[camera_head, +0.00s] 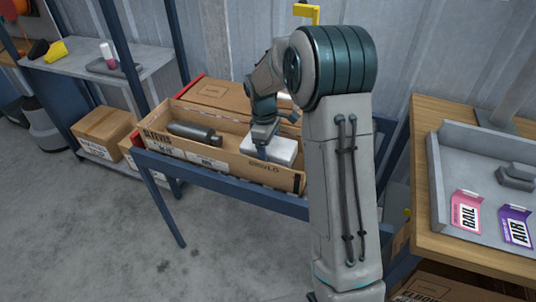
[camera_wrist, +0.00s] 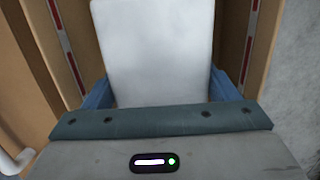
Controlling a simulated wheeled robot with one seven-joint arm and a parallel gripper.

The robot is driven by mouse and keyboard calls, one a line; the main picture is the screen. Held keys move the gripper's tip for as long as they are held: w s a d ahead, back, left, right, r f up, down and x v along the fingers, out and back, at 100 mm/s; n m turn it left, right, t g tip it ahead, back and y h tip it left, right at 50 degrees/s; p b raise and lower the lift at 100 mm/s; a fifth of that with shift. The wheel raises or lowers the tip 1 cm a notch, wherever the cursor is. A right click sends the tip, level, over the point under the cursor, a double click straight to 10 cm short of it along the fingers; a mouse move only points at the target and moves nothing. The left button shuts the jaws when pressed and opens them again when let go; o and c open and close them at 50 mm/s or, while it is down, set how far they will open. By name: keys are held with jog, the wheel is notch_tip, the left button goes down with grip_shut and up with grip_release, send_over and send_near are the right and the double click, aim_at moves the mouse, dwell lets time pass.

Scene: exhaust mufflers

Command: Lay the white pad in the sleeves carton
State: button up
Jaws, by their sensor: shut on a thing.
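My gripper (camera_head: 262,142) is shut on the white pad (camera_head: 284,151). The pad also fills the upper middle of the wrist view (camera_wrist: 152,50), between my two blue fingers. The open brown carton (camera_head: 240,182) stands on a blue-framed stand; part of its left-end lettering seems to read "SLEEVES". The pad is over or inside the carton's right part; I cannot tell whether it touches the floor. A dark grey muffler (camera_head: 195,132) lies in the carton's left part. My gripper and arm hide part of the carton's interior and the pad's left edge.
A closed brown box (camera_head: 218,93) sits behind the open carton. A wooden bench (camera_head: 455,250) on the right bears a grey tray (camera_head: 480,232) with pink (camera_head: 466,211) and purple (camera_head: 515,228) cards. A shelf rack (camera_head: 125,65) stands at left, with open floor in front.

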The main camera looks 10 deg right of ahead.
jog(key=shift+f, duration=1.55)
jog(key=shift+f, duration=0.1)
jog(key=shift+f, duration=0.15)
jog(key=o, duration=0.9)
jog(key=shift+r, duration=0.2)
